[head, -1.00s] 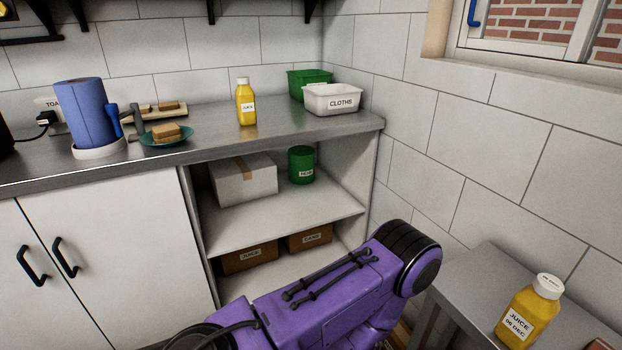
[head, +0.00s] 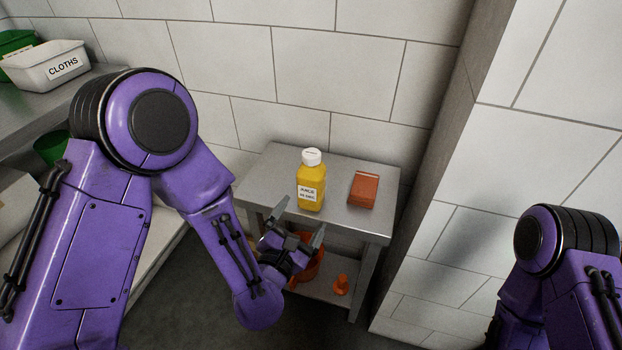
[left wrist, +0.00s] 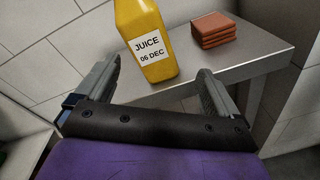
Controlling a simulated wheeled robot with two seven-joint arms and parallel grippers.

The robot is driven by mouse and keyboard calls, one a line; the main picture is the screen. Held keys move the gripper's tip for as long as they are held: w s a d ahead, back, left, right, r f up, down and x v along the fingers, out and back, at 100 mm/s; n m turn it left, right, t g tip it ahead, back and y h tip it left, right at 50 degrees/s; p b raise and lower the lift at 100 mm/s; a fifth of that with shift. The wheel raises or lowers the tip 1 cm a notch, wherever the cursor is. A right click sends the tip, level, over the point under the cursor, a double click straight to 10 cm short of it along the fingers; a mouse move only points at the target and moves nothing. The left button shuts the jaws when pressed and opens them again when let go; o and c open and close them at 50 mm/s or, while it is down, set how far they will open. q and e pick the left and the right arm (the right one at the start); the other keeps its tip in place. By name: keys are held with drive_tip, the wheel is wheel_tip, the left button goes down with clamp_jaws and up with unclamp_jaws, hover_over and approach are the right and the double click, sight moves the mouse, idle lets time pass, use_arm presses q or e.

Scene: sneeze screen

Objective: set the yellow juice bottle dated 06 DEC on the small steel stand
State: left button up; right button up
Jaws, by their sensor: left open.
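The yellow juice bottle (head: 311,184) with a white cap stands upright on the small steel stand (head: 264,180), toward its front left. In the left wrist view the bottle (left wrist: 144,28) has a label reading JUICE 06 DEC. My left gripper (head: 298,222) is open and empty, in front of the stand and the bottle. In the left wrist view its two fingers (left wrist: 158,82) are spread with the bottle beyond and between them, apart from it. Part of my right arm shows at the lower right of the head view; its gripper is out of frame.
A stack of orange-brown pieces (head: 363,189) lies right of the bottle on the stand. Orange items (head: 341,285) sit on the stand's lower shelf. A wall corner stands close at the right. The counter with the white CLOTHS bin (head: 46,66) is at the left.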

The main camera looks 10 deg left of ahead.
sight(308, 191)
use_arm(q)
drive_tip(key=w+n, duration=0.2)
drive_tip(key=w, duration=0.1)
drive_tip(key=w+n+p, duration=0.1)
drive_tip(key=w+n, duration=0.1)
drive_tip(key=w, duration=0.1)
drive_tip(key=w+r+n+t+p, duration=0.1)
drive_tip(key=w+n, duration=0.1)
drive_tip(key=w, duration=0.2)
drive_tip(key=shift+d+n+y, duration=0.1)
drive_tip(key=shift+n+y, duration=0.3)
drive_tip(key=shift+w, duration=0.4)
drive_tip(key=c, duration=1.5)
